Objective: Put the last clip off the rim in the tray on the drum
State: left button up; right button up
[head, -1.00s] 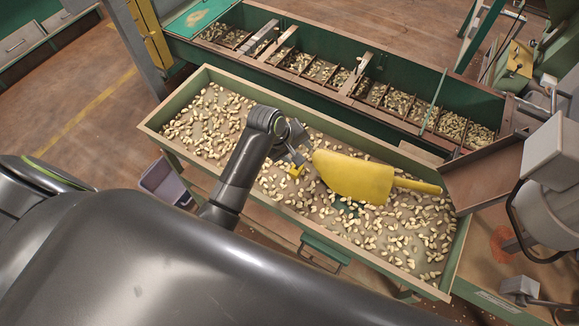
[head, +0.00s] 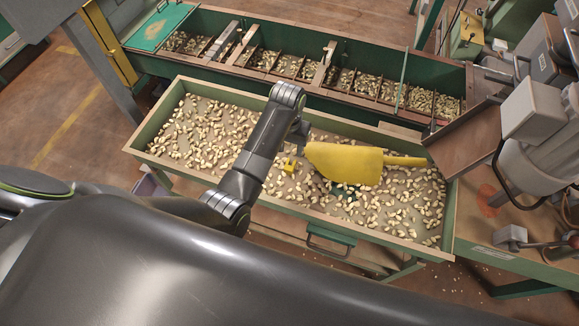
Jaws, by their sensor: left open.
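A small yellow piece (head: 289,165) sits among the nuts in the wide near tray (head: 150,136), just left of the yellow scoop (head: 345,162). It may be a clip, but it is too small to be sure. My left gripper (head: 299,138) is open above the tray, near the yellow piece and the scoop's left end. My left wrist partly hides its fingers. I cannot clearly pick out a clip on a rim, or a drum with a tray on it. My right gripper is not in view.
A long green hopper (head: 370,58) with several nut-filled compartments runs behind the near tray. A brown chute (head: 470,135) and grey machine (head: 535,110) stand at the right. A grey post (head: 100,75) stands at the left.

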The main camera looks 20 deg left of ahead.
pick_arm(q)
send_over(289, 167)
jog(key=f, duration=0.4)
jog(key=shift+w+a+f, duration=0.2)
jog(key=shift+w+f, duration=0.05)
jog(key=shift+f, duration=0.05)
jog(key=shift+s+d+f+b, duration=0.1)
jog(key=shift+f+b, duration=0.05)
jog(key=shift+f, duration=1.2)
jog(key=shift+s+d+f+b, duration=0.1)
jog(key=shift+f+b, duration=0.05)
jog(key=shift+f, duration=1.15)
jog(key=shift+c, duration=0.3)
jog(key=c, duration=1.1)
jog(key=shift+o, duration=0.2)
jog(key=shift+r, duration=0.1)
notch_tip(289, 167, up, 10)
jog(key=p, duration=0.1)
